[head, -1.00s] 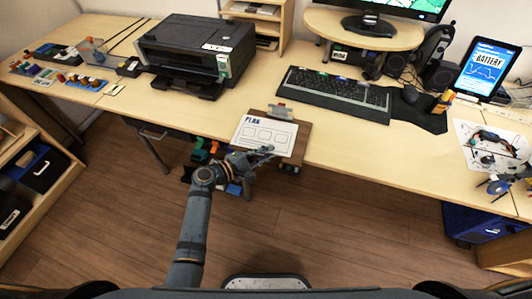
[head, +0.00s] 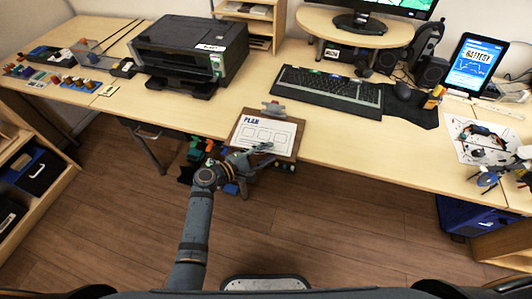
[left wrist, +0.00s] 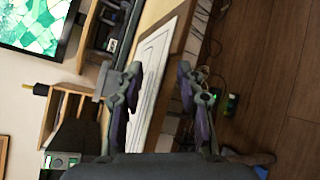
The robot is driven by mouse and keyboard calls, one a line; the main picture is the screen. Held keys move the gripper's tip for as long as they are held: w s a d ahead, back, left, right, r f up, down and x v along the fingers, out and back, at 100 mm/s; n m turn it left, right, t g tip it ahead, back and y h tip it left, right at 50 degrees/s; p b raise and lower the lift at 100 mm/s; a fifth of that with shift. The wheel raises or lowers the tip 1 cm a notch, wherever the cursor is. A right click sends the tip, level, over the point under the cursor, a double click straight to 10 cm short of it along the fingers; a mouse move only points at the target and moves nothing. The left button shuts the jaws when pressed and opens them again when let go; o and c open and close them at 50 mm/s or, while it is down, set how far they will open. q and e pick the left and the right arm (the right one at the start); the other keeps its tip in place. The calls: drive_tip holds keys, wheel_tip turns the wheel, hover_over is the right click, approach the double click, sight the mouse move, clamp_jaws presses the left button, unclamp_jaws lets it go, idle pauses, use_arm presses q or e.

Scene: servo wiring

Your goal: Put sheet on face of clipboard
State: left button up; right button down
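The white sheet (head: 263,135), headed PLAN, lies on the brown clipboard (head: 291,151) at the table's front edge. The clipboard shows at the sheet's sides, and its metal clip (head: 273,107) sits just beyond the sheet's far edge. My left gripper (head: 268,150) is at the sheet's near edge, toward its right corner. In the left wrist view my left gripper (left wrist: 159,72) has its fingers spread apart, with the sheet (left wrist: 152,83) seen between them. Whether a finger touches the sheet is unclear. My right gripper is not in view.
A keyboard (head: 325,91) lies behind and right of the clipboard. A black printer (head: 185,52) stands to the left. A tablet (head: 474,64) and a printed sheet (head: 475,140) are at the right. The table in front of the printer is mostly clear.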

use_arm(q)
drive_tip(key=v, duration=1.2)
idle(0.4)
drive_tip(key=s+a+f+m+g+y+p, duration=0.1)
drive_tip(key=s+a+f+y, duration=0.15)
drive_tip(key=f, duration=0.55)
drive_tip(key=s+a+f+g+y+p, duration=0.1)
drive_tip(key=s+a+f+y, duration=0.2)
drive_tip(key=f, duration=0.5)
drive_tip(key=s+a+f+m+g+y+p, duration=0.1)
drive_tip(key=s+a+f+y+p, duration=0.1)
drive_tip(key=a+f, duration=0.45)
drive_tip(key=s+a+f+m+g+y+p, duration=0.1)
drive_tip(key=s+f+m, duration=0.4)
drive_tip(key=s, duration=0.9)
drive_tip(key=s+a+f+m+g+y+p, duration=0.2)
drive_tip(key=s+a+f+m+g+y, duration=0.2)
drive_tip(key=s+f, duration=0.7)
drive_tip(key=s+a+m+y, duration=0.1)
drive_tip(key=s+a+m, duration=0.1)
drive_tip(key=s, duration=0.1)
drive_tip(key=shift+s+m, duration=0.3)
